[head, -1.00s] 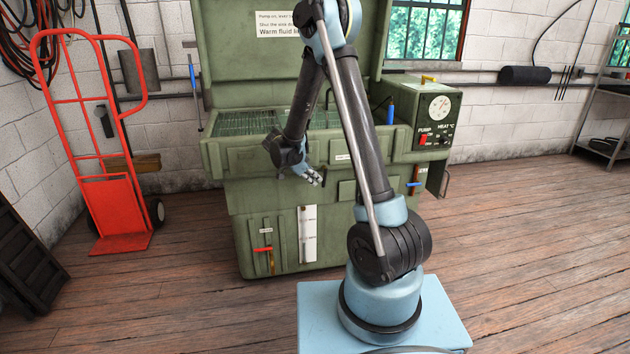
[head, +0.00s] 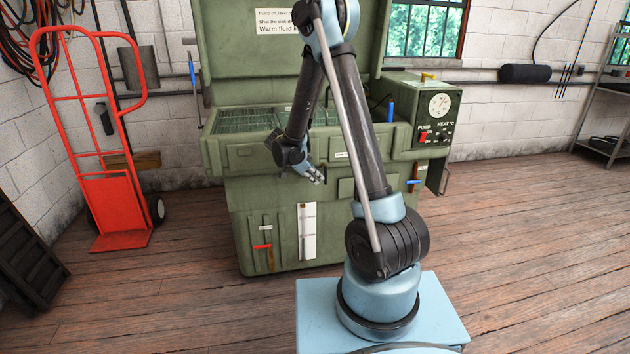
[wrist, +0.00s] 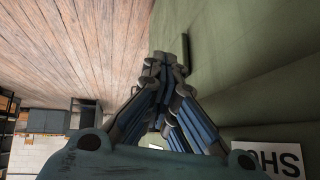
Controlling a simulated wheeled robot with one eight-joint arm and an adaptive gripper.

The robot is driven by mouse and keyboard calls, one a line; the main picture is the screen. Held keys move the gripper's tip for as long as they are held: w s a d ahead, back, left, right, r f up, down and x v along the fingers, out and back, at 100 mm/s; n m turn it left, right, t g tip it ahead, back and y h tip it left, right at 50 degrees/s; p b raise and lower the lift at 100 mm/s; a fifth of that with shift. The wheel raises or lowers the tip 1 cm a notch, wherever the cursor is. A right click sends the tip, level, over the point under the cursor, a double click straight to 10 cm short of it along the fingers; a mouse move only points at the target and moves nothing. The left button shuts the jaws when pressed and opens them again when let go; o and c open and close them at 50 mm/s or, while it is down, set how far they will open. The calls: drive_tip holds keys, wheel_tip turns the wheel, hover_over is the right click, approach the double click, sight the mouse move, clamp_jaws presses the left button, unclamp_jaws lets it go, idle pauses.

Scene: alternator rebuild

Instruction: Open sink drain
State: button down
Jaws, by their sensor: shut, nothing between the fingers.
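The green sink cabinet (head: 340,225) stands in front of me with its lid raised and a grated basin (head: 245,121) on top. A red-handled lever (head: 262,246) sits low on its front left, in a vertical slot plate. A blue-handled lever (head: 415,181) is on its right side. I cannot read which one is the drain's. My gripper (head: 319,178) is in front of the cabinet's front face, below the basin rim, away from both handles. In the wrist view my gripper (wrist: 166,62) has its fingertips together and empty, beside the green panel.
A control box (head: 436,115) with a dial and a red pump switch is at the cabinet's right. A white strip (head: 307,232) hangs beside the red lever. A red hand truck (head: 105,150) stands at left. The wooden floor is clear at right.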

drive_tip(key=shift+d, duration=0.3)
drive_tip(key=s+a, duration=0.2)
drive_tip(key=a, duration=0.5)
drive_tip(key=s+a, duration=0.2)
drive_tip(key=a, duration=0.5)
drive_tip(key=shift+s+f, duration=0.3)
drive_tip(key=shift+d, duration=0.15)
drive_tip(key=s+d+r+n+g+y, duration=0.25)
drive_tip(key=s+d+r+n, duration=0.55)
drive_tip(key=s+d+r, duration=0.75)
drive_tip(key=s+d+f+n+y, duration=0.2)
drive_tip(key=s+d+n, duration=0.1)
drive_tip(key=s, duration=0.7)
drive_tip(key=s+d+f+n+t+y, duration=0.1)
drive_tip(key=s+d+f+n+y, duration=0.1)
drive_tip(key=s, duration=0.8)
drive_tip(key=d+f+n, duration=0.1)
drive_tip(key=d+n, duration=0.1)
drive_tip(key=shift+d+f+n+y, duration=0.2)
drive_tip(key=shift+d+n+y, duration=0.1)
drive_tip(key=shift+n+y, duration=0.1)
